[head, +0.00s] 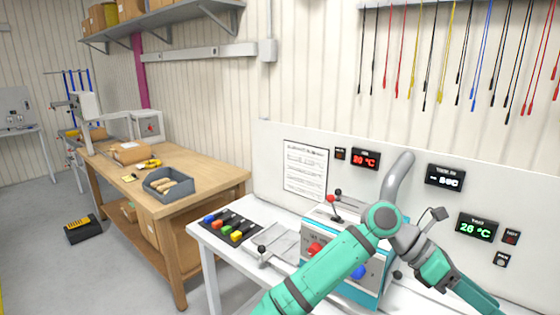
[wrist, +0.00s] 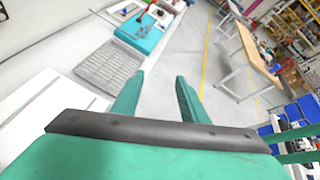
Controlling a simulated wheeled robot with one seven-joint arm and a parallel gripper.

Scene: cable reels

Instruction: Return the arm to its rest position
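My green arm reaches across the right half of the head view, in front of a blue and white machine (head: 318,229) on a white bench. My gripper is beyond the lower right of the head view. In the wrist view my gripper (wrist: 158,90) shows two green fingers standing apart. Nothing is between them, and the floor and bench edge show past the tips. The machine also shows at the top of the wrist view (wrist: 142,32). My arm hides part of the machine's front in the head view.
A wooden workbench (head: 205,163) with a grey bin (head: 157,190) stands at left. The white bench (head: 207,243) holds a dark tray of coloured pieces (head: 228,228). Cables (head: 430,60) hang on the wall.

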